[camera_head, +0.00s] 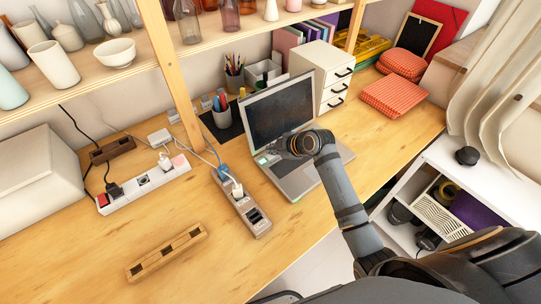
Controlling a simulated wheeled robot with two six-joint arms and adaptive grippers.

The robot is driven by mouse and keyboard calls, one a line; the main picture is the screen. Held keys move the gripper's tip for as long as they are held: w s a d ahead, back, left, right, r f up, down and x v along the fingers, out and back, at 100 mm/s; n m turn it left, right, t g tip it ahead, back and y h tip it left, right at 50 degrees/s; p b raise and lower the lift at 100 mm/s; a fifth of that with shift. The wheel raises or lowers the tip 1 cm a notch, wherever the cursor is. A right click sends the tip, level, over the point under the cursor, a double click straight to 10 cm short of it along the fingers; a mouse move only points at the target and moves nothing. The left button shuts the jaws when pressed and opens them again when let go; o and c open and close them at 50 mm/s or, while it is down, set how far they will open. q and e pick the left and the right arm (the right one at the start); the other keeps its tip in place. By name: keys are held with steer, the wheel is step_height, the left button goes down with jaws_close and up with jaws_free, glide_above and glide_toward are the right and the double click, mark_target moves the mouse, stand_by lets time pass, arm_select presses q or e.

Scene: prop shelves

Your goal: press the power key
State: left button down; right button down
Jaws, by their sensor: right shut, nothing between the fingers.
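An open grey laptop (283,112) with a dark screen stands on the wooden desk, its keyboard deck (299,183) facing the front right. My right arm reaches in from the lower right. My right gripper (266,158) is shut and empty over the back left of the keyboard deck, close below the screen. The wrist and fingers hide much of the keyboard there, and I cannot make out the power key. I cannot tell whether the fingertips touch the deck. My left gripper is not in view.
A grey power strip (243,204) lies just left of the laptop, and a white one (144,184) lies further left. A white drawer unit (322,76) stands behind the laptop. A wooden block (166,252) lies at the front left. The desk's front middle is clear.

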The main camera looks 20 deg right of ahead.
mark_target(272, 157)
steer(key=shift+f, duration=0.15)
stand_by(0.5)
steer(key=shift+f, duration=0.3)
steer(key=shift+f+b, duration=0.3)
steer(key=shift+f, duration=0.1)
stand_by(0.6)
steer(key=shift+r, duration=0.15)
steer(key=shift+r+p, duration=0.7)
steer(key=shift+p, duration=0.15)
steer(key=shift+r, duration=0.1)
step_height(272, 157, up, 5)
steer(key=p, duration=0.5)
